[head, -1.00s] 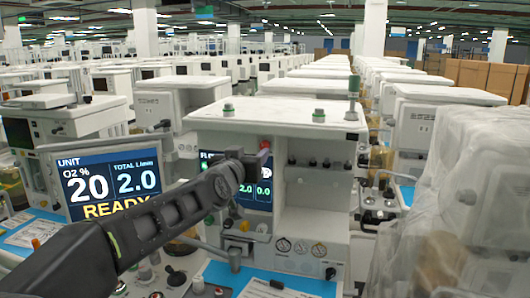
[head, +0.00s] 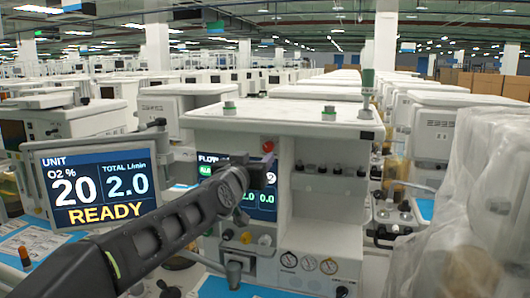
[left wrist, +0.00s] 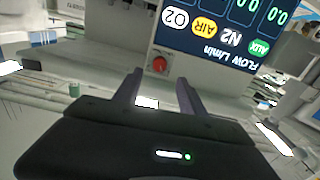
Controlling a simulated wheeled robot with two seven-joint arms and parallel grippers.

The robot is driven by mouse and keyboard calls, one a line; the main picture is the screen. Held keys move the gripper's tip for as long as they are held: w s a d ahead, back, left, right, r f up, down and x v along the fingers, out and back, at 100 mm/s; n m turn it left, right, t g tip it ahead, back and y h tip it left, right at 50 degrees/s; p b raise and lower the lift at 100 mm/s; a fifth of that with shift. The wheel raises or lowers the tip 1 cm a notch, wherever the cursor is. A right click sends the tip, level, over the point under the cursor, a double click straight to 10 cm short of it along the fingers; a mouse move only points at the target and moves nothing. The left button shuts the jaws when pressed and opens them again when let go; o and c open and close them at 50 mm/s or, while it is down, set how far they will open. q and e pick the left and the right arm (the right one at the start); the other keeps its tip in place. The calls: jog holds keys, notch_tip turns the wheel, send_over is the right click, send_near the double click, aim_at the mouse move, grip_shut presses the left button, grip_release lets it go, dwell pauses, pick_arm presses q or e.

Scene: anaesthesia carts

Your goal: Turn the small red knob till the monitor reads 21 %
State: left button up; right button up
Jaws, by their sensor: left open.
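The small red knob (head: 267,146) is on the front of the white anaesthesia cart, beside the top of the flow screen. In the left wrist view the knob (left wrist: 160,64) shows just beyond and between my fingertips, with no contact visible. My left gripper (head: 252,163) is open in front of the cart and covers part of the flow screen. Its two fingers (left wrist: 160,80) stand apart with nothing seen between them. The monitor (head: 95,185) at the left reads O2 20 %, total 2.0 L/min, READY. My right gripper is out of view.
The flow screen (left wrist: 220,27) appears upside down in the wrist view. Several black knobs (head: 322,169) line the cart to the right, with gauges (head: 309,263) below. A plastic-covered unit (head: 465,190) stands at the far right. Rows of carts fill the background.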

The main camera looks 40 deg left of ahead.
aim_at(267, 148)
pick_arm(q)
jog(key=p+x, duration=0.1)
jog(key=x, duration=0.6)
jog(key=shift+w+p, duration=0.2)
jog(key=shift+p, duration=0.1)
jog(key=shift+c, duration=0.6)
grip_shut()
